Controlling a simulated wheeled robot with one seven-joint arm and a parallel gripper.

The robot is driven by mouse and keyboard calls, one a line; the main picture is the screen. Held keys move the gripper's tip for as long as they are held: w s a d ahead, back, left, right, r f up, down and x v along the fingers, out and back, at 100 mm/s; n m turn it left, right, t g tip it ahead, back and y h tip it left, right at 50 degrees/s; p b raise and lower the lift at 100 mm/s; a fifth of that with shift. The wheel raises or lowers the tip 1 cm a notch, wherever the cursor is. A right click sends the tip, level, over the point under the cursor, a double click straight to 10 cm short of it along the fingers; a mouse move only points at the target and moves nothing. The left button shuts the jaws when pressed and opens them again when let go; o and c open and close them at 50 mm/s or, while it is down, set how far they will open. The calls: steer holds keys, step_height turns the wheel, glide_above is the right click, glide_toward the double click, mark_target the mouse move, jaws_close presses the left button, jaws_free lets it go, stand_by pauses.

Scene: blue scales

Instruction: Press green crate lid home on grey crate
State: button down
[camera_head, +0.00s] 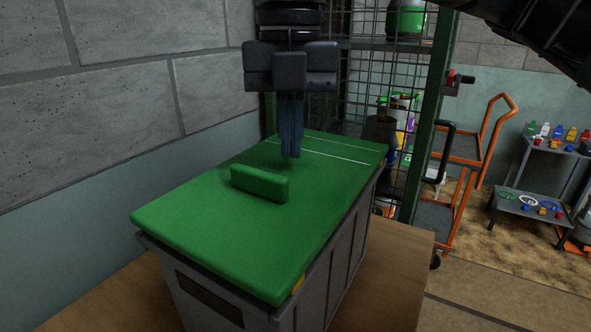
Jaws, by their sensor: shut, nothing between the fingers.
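The green crate lid (220,237) lies over the top of the grey crate (325,275). A raised green block-shaped handle (259,183) stands near the lid's middle. Along the near edge the lid's rim stands a little proud of the crate wall, and I cannot tell how closely it seats at the far side. My gripper (291,155) points down over the far half of the lid, behind the handle. Its dark blue fingers are shut together and empty. The fingertips are close to the lid's surface; I cannot tell if they touch it.
The crate stands on a wooden tabletop (395,270), bare at the right. A block wall (120,90) runs close along the left. A green-framed wire mesh rack (418,110) stands just behind. An orange trolley (465,150) and a shelf cart (545,165) stand farther right.

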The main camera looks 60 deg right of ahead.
mark_target(291, 169)
steer(key=shift+f+b, duration=0.9)
steer(key=shift+b, duration=0.25)
stand_by(0.8)
stand_by(0.5)
step_height(291, 169, up, 9)
steer(key=p, duration=0.3)
steer(key=shift+p, duration=0.35)
stand_by(0.4)
stand_by(0.5)
